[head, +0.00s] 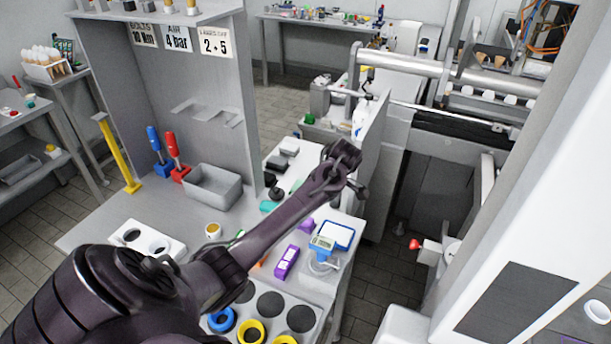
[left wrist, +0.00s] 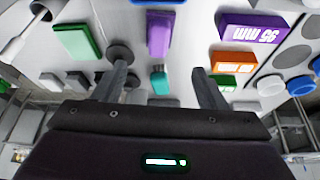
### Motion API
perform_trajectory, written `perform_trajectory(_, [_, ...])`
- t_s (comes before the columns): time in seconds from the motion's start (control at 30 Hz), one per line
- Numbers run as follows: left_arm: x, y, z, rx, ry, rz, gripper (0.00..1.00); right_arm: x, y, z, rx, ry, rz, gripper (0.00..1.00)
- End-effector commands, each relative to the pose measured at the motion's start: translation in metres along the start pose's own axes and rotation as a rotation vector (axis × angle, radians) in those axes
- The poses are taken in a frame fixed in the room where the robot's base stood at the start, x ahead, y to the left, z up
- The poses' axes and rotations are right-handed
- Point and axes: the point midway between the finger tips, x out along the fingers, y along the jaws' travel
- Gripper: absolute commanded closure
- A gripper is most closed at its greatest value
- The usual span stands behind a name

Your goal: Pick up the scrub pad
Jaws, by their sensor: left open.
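A green, flat block (left wrist: 78,41), which looks like the scrub pad, lies on the white table top at the upper left of the left wrist view. I cannot make it out in the head view, where my arm and gripper may cover it. My left gripper (head: 350,172) is over the far right part of the table. In the left wrist view my left gripper (left wrist: 160,76) has its fingers apart with nothing held between them. The green block is beyond the left finger and apart from it. My right gripper is in neither view.
A purple block (left wrist: 160,35) and a small teal item (left wrist: 159,80) lie near the fingers. A purple box (head: 287,262), an orange box (left wrist: 232,61) and a blue-edged device (head: 322,243) are close by. A grey bin (head: 213,187) stands farther left. A machine (head: 440,150) borders the table's right.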

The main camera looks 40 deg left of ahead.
Motion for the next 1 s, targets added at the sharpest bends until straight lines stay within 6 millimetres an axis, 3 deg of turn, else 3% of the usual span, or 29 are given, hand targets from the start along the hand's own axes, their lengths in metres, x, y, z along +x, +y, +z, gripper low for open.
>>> perform_trajectory(0.07, [0.014, 0.000, 0.006, 0.000, 0.000, 0.000, 0.35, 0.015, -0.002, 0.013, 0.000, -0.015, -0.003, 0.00])
perform_trajectory(0.17, [0.018, 0.000, 0.007, 0.000, 0.000, 0.000, 0.35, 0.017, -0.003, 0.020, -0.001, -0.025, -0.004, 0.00])
perform_trajectory(0.47, [0.045, -0.001, 0.005, -0.001, 0.000, -0.004, 0.35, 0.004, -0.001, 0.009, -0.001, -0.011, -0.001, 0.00])
perform_trajectory(0.73, [0.084, -0.002, 0.004, 0.000, 0.000, -0.003, 0.35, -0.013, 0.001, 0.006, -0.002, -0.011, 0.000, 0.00])
perform_trajectory(1.0, [0.094, -0.002, 0.005, 0.000, 0.000, 0.000, 0.35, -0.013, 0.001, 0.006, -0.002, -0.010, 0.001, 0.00])
